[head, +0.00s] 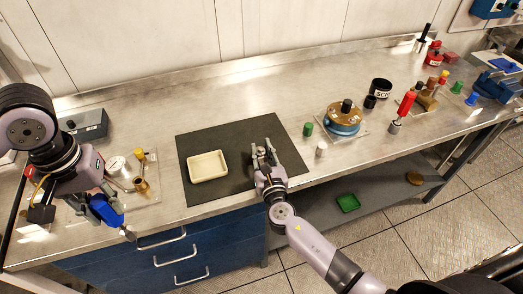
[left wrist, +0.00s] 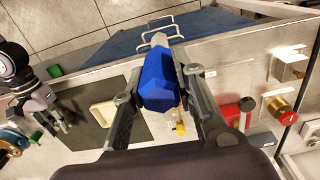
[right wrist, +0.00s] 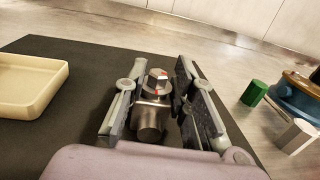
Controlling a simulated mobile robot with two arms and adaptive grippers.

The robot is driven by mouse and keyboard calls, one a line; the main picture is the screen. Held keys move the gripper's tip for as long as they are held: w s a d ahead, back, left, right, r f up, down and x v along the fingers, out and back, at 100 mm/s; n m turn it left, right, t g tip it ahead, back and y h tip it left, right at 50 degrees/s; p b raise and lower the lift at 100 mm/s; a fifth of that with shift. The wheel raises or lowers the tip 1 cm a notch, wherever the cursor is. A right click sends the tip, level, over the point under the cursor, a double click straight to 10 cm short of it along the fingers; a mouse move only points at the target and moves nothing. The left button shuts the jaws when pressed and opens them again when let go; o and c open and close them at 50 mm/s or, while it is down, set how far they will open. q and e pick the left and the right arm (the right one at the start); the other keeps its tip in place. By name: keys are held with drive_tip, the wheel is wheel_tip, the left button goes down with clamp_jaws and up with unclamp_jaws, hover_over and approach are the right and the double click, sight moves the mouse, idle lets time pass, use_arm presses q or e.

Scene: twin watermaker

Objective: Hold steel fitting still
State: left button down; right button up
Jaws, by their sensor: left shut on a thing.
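In the head view my right gripper (head: 264,153) is over the mat, and hides most of the fitting. My left gripper (left wrist: 158,86) is shut on a blue-handled tool (left wrist: 158,78). In the head view the tool (head: 108,212) is at the bench's left front edge, its metal tip pointing down and right.
A cream tray (head: 208,168) lies on the mat left of my right gripper. A green cylinder (head: 308,128), a pale cylinder (head: 321,149) and a blue round housing (head: 343,125) stand to the right. A plate with a gauge and brass fittings (head: 152,188) is near my left arm.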

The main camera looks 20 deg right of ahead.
drive_tip(key=shift+a, duration=0.1)
clamp_jaws()
idle(0.5)
idle(0.8)
drive_tip(key=shift+o, duration=2.1)
unclamp_jaws()
drive_tip(key=shift+c, duration=0.6)
clamp_jaws()
